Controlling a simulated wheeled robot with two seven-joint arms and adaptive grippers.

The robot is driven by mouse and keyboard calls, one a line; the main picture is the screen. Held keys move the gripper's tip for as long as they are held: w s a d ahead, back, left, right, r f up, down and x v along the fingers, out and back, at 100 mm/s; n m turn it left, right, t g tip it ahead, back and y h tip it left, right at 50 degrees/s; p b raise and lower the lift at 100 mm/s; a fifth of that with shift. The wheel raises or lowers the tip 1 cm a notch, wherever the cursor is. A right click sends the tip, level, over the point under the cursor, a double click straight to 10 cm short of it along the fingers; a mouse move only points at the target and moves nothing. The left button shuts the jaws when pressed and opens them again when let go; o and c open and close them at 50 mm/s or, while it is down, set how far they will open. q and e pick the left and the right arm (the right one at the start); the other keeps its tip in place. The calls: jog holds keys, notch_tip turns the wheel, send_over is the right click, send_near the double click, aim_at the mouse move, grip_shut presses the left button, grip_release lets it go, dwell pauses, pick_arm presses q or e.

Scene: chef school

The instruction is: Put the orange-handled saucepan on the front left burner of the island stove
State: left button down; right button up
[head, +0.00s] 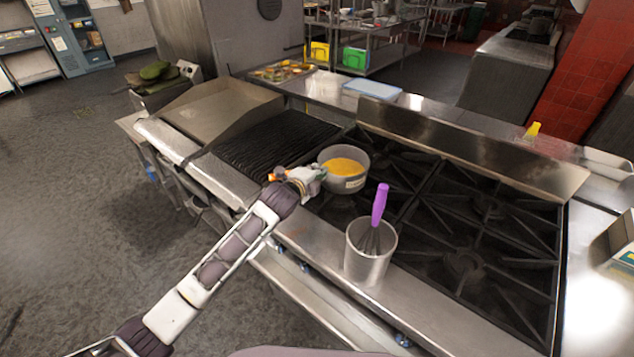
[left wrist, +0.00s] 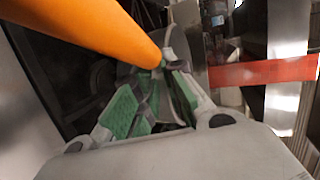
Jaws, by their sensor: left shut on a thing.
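The saucepan (head: 354,183) is grey metal with orange-yellow contents. It is over the left part of the black burner grates of the island stove (head: 470,215), in the head view. I cannot tell whether it rests on the grate or hangs just above it. My left gripper (head: 310,177) is at the pan's left side, shut on its orange handle. In the left wrist view the orange handle (left wrist: 95,30) runs down between the green-padded fingers (left wrist: 150,100). The pan's underside is hidden. My right gripper is not in view.
A metal pot (head: 368,265) with a purple-handled whisk (head: 380,205) stands on the stove's front ledge, close to the saucepan. A black ribbed grill (head: 275,140) and a flat griddle (head: 215,105) lie to the left. A raised steel backguard (head: 470,150) runs behind the burners.

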pick_arm(q)
jog(key=shift+r, duration=0.2)
jog(key=shift+f, duration=1.85)
jog(key=c, duration=1.8)
grip_release()
jog(key=shift+f, duration=0.25)
jog(key=o, duration=0.3)
jog(key=shift+s, duration=0.1)
jog(key=shift+b+v, duration=0.3)
jog(key=shift+v, duration=5.65)
jog(key=shift+r, duration=0.1)
